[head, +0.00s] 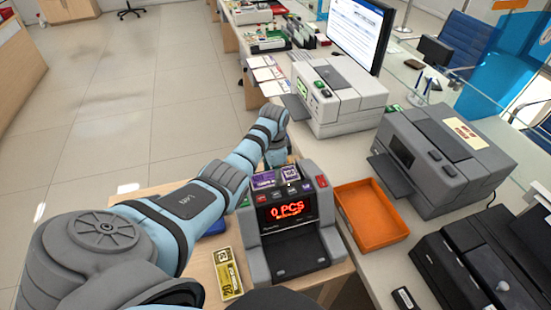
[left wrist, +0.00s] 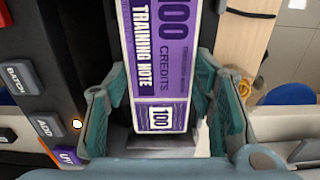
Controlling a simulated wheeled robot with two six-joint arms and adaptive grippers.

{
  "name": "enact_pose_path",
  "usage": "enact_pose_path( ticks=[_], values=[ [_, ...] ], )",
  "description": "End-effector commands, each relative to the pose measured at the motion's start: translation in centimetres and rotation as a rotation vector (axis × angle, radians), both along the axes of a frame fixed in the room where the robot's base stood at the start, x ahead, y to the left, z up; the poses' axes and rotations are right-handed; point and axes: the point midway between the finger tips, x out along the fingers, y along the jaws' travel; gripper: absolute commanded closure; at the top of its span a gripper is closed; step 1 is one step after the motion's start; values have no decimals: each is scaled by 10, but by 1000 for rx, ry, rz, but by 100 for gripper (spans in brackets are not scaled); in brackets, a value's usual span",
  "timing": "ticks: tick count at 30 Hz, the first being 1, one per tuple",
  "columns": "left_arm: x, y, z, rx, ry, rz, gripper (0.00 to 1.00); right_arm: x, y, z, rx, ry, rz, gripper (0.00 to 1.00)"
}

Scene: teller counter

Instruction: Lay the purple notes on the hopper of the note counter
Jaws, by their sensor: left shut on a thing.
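The grey note counter (head: 291,250) stands at the near end of the counter, its red display reading 0 PCS. The purple notes (head: 264,180) show at the top rear of the machine, over its hopper area. In the left wrist view the purple notes (left wrist: 163,60), printed 100 credits and training note, lie between the teal fingers. My left gripper (head: 279,163) reaches in from behind the machine and is shut on the purple notes. Whether the notes touch the hopper is hidden. My right gripper is in neither view.
A yellow 20 note bundle (head: 228,274) lies left of the machine. An orange tray (head: 371,214) sits just right of it. Grey printers (head: 437,150) and a monitor (head: 358,30) stand further right and back. A blue item (head: 215,229) lies partly behind my left arm.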

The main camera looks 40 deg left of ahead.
Motion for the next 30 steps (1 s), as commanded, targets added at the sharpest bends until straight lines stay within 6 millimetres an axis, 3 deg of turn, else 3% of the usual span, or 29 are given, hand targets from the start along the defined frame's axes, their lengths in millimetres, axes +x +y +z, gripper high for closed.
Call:
enact_pose_path(
  ticks=[8, 9, 12, 23, 26, 30],
  values=[
    [0, -1, 0, -1, 2, -1, 90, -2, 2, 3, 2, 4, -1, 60],
    [0, -1, 1, -1, 3, -1, 46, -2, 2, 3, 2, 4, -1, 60],
    [0, -1, 1, -1, 2, -1, 31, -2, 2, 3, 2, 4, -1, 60],
    [0, 0, 7, 0, 0, -1, 31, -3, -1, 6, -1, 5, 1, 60],
    [1, 0, 25, 1, -2, -1, 31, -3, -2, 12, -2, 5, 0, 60],
    [1, 0, 64, 1, -3, -1, 31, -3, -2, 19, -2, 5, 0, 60]
  ],
)
